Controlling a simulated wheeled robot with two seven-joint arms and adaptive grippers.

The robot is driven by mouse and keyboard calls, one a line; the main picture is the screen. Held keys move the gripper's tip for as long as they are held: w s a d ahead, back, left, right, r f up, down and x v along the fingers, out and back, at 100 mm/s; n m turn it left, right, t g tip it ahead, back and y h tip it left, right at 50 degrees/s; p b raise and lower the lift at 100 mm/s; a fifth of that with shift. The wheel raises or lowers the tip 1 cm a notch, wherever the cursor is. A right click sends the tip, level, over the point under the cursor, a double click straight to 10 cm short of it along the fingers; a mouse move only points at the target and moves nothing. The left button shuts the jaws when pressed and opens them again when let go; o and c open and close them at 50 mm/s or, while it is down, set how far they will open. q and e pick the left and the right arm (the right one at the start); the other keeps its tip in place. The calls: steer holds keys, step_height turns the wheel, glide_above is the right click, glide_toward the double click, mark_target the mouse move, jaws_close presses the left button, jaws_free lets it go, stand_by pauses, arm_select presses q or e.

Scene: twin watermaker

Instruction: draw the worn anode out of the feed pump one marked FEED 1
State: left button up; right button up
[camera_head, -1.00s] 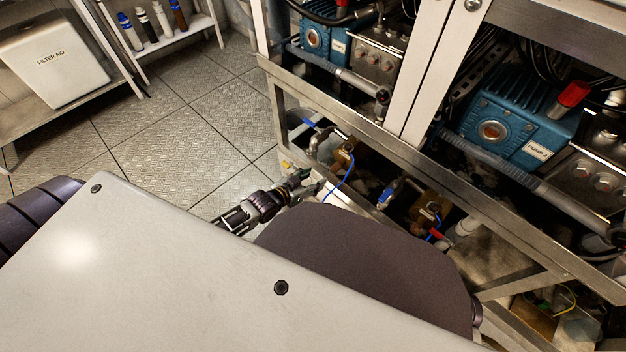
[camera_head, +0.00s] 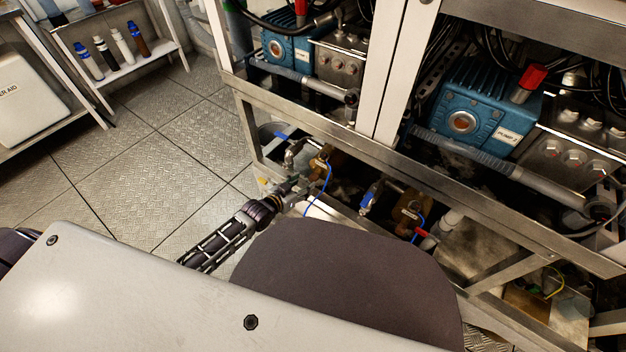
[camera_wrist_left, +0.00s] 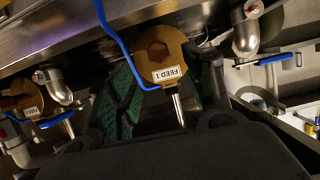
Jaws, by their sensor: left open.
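The feed pump marked FEED 1 (camera_wrist_left: 160,55) shows in the left wrist view as a round brass body with a hex centre and an upside-down label. A blue wire runs to its lower side. A bare, tapered metal rod (camera_wrist_left: 179,108) stands below it; I cannot tell whether this is the anode. My left gripper (camera_wrist_left: 165,95) is open, its green-padded fingers on either side of the rod, with no grip visible. In the head view my left gripper (camera_head: 292,193) is just left of and below the brass pump (camera_head: 322,166), its fingertips hard to make out. My right gripper is not in view.
A second brass pump (camera_head: 408,212) sits further right with a blue-handled valve (camera_head: 369,196) between. The steel frame rail (camera_head: 340,135) runs above both. Blue high-pressure pumps (camera_head: 475,112) stand on the frame. Open floor (camera_head: 150,170) lies left.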

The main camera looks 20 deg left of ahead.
mark_target(311, 179)
arm_select(q)
steer(key=shift+b+x, duration=1.7)
steer(key=shift+x, duration=2.1)
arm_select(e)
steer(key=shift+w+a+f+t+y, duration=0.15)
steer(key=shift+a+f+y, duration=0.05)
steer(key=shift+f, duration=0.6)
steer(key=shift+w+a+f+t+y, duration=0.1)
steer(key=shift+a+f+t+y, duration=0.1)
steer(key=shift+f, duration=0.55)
arm_select(q)
jaws_close()
steer(key=shift+s+a+p, duration=0.1)
steer(key=shift+s+p, duration=0.2)
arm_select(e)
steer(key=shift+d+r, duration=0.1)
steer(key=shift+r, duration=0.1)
arm_select(q)
steer(key=shift+s+a+p, duration=0.2)
steer(key=shift+s+p, duration=0.3)
steer(key=shift+s, duration=0.1)
steer(key=shift+s+a+p, duration=0.25)
steer(key=shift+s+p, duration=0.2)
steer(key=shift+s, duration=0.15)
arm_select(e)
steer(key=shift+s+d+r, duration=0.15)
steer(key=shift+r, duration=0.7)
